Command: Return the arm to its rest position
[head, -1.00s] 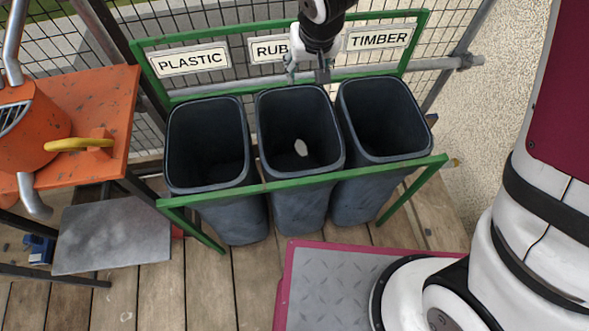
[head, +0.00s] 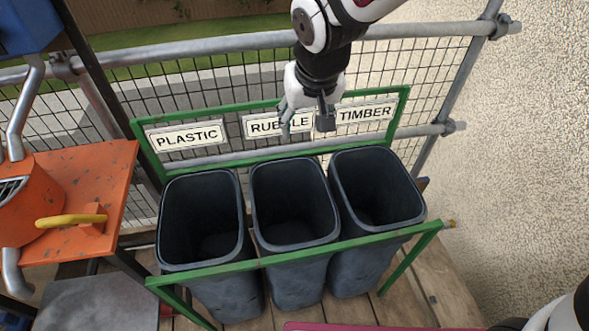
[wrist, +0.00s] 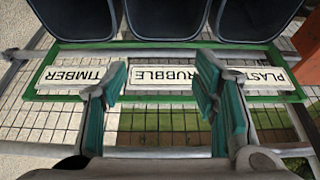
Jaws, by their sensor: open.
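My gripper (head: 307,120) is at the upper middle of the head view, in front of the RUBBLE sign (head: 262,124) and above the back of the middle bin (head: 295,205). Its fingers point down. In the wrist view my gripper (wrist: 163,95) shows two teal-padded fingers spread apart with nothing between them. The RUBBLE sign lies beyond the gap, partly covered by the fingers. My arm comes in from the top right of the head view.
The PLASTIC bin (head: 200,225) and TIMBER bin (head: 375,195) flank the middle bin in a green frame (head: 300,258). Mesh fencing and scaffold rails (head: 240,42) stand behind. An orange machine (head: 90,190) is at left, a rough wall (head: 490,160) at right.

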